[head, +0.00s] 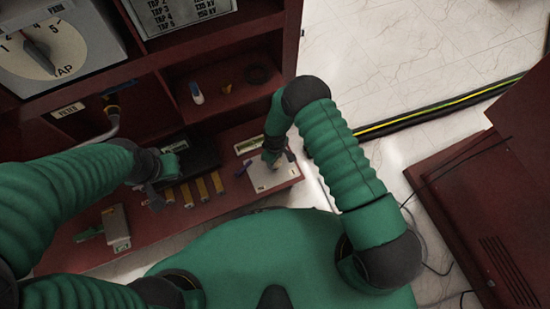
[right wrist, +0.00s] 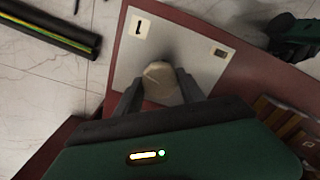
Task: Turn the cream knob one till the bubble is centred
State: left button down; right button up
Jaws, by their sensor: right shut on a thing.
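The cream knob (right wrist: 160,84) sits on a pale plate (right wrist: 190,40) marked "1" in the right wrist view. My right gripper (right wrist: 158,88) is shut on the knob, one finger on each side. In the head view the plate (head: 284,177) lies at the front right of the dark red bench, with my right gripper (head: 271,160) over it. A small dark-framed window (right wrist: 219,52) is on the plate; any bubble in it is too small to make out. My left gripper (head: 160,197) is over the bench left of the row of yellowish blocks, its fingers apart and empty.
Yellowish blocks (head: 202,188) stand in a row on the bench. A grey device (head: 116,228) lies at the front left. A shelf above holds small items (head: 197,93). A tap dial (head: 40,55) is at upper left. Black and yellow cables (head: 430,112) cross the floor at right.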

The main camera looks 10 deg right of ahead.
dwell(0.3)
jog(key=o, duration=1.4)
jog(key=shift+c, duration=0.2)
notch_tip(320, 180, up, 17)
jog(key=p, duration=0.7)
jog(key=shift+f, duration=0.15)
